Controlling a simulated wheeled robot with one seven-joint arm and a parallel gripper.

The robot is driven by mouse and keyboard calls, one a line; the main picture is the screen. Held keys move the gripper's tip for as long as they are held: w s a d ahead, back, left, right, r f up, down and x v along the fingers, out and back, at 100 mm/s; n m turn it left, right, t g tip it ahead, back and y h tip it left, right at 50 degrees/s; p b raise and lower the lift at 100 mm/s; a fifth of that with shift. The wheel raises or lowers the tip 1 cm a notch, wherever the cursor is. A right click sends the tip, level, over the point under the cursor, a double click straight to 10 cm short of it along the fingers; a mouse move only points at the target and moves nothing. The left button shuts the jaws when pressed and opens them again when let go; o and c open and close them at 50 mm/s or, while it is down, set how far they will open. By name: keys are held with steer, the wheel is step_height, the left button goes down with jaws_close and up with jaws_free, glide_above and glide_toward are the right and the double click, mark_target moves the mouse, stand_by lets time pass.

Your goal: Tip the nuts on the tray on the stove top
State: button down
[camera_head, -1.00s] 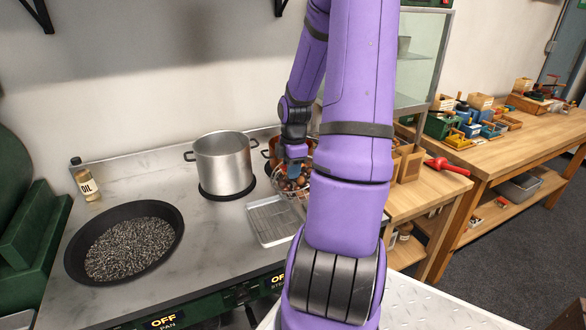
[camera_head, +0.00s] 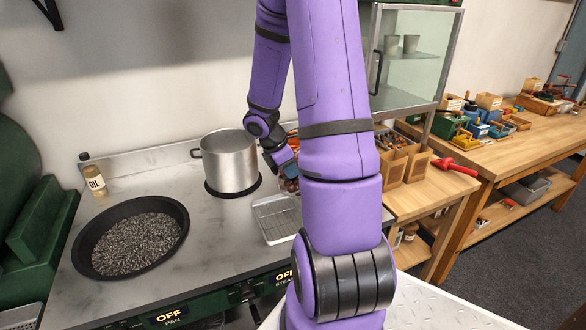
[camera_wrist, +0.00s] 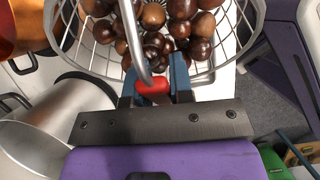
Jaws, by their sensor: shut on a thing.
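My gripper (camera_wrist: 154,82) is shut on the red grip of a curved metal handle (camera_wrist: 135,45). The handle belongs to a wire basket (camera_wrist: 252,25) full of glossy brown chestnuts (camera_wrist: 153,17), which fills the top of the wrist view. In the head view my gripper (camera_head: 286,164) is over the right part of the stove top, with a few nuts (camera_head: 291,184) showing below it. My arm hides most of the basket there. The shallow metal tray (camera_head: 277,217) lies on the stove top, just left of and below the gripper in the picture. Its visible part looks empty.
A steel pot (camera_head: 229,160) stands behind the tray. A black pan (camera_head: 83,265) of dark grains and an oil bottle (camera_head: 95,180) are to the left. A copper pot (camera_wrist: 22,30) shows beside the basket. Wooden boxes (camera_head: 392,164) stand on the counter at right.

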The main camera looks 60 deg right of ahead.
steer(key=shift+w+a+g+h, duration=0.2)
steer(key=shift+a+g+h, duration=0.1)
steer(key=shift+h, duration=0.1)
steer(key=shift+w+a+f+g+h, duration=0.4)
steer(key=shift+a+f+g+h, duration=0.2)
steer(key=shift+f+h, duration=0.25)
steer(key=shift+w+a+f+g+h, duration=0.4)
steer(key=shift+f+g+h, duration=0.2)
steer(key=shift+h, duration=0.35)
steer(key=shift+w+a+f+g+h, duration=0.4)
steer(key=shift+a+g+h, duration=0.4)
steer(key=shift+h, duration=0.45)
steer(key=shift+w+a+f+g+h, duration=0.3)
steer(key=shift+w+a+g+h, duration=0.3)
steer(key=shift+g+h, duration=0.5)
steer(key=shift+w+a+f+g+h, duration=0.4)
steer(key=shift+a+g+h, duration=0.35)
steer(key=shift+h, duration=0.6)
steer(key=shift+r, duration=0.1)
